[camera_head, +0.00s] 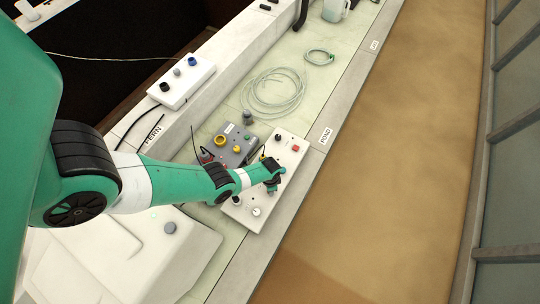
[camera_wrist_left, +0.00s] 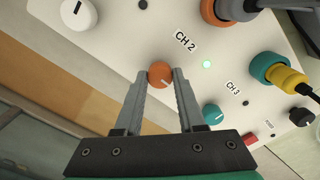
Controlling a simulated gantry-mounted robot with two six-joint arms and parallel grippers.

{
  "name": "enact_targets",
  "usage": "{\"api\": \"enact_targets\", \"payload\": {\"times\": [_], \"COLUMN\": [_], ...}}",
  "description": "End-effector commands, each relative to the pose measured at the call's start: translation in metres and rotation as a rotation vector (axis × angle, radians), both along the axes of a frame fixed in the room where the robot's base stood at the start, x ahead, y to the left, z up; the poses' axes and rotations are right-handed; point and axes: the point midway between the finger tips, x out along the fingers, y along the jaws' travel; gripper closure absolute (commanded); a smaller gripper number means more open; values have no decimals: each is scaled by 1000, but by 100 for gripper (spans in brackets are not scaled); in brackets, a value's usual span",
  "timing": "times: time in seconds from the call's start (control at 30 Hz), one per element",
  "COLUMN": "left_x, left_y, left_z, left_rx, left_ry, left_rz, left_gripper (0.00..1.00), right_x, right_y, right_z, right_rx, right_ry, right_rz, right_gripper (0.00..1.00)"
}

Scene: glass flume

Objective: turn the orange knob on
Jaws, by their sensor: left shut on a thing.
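The orange knob (camera_wrist_left: 160,74) sits on a white panel (camera_wrist_left: 130,35) beside the label CH 2 (camera_wrist_left: 185,42). A pale pointer line on the knob points to the lower right. A small green light (camera_wrist_left: 207,64) glows near that label. My left gripper (camera_wrist_left: 160,79) has one finger on each side of the knob and is shut on it. In the head view my left gripper (camera_head: 272,178) is over the white control box (camera_head: 290,165) and hides the orange knob. My right gripper is in neither view.
A teal knob (camera_wrist_left: 212,114) marked CH 3 is close beside my right-hand finger. A white knob (camera_wrist_left: 78,13) and a teal plug with a yellow collar (camera_wrist_left: 275,72) are also on the panel. A grey box (camera_head: 232,145) stands behind. Coiled tubing (camera_head: 272,92) lies farther back.

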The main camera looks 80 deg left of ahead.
Motion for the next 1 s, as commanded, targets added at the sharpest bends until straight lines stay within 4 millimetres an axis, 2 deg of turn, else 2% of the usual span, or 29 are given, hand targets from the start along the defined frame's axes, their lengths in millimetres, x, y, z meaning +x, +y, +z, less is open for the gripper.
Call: {"api": "enact_targets", "payload": {"times": [0.5,0.53,0.67,0.7,1.0], "left_x": [-1,-1,0,0,0], "left_y": [0,0,0,0,0], "left_z": [-1,-1,-1,-1,2], "left_rx": [1,1,1,1,0], "left_ry": [0,0,0,0,0], "left_rz": [-22,-22,-22,-21,-21], "left_gripper": [100,58,34,31,31], "right_x": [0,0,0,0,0], "right_y": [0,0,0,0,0], "right_z": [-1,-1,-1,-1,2], "right_rx": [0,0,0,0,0], "right_ry": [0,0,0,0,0], "right_rz": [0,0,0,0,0], "right_gripper": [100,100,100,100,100]}}
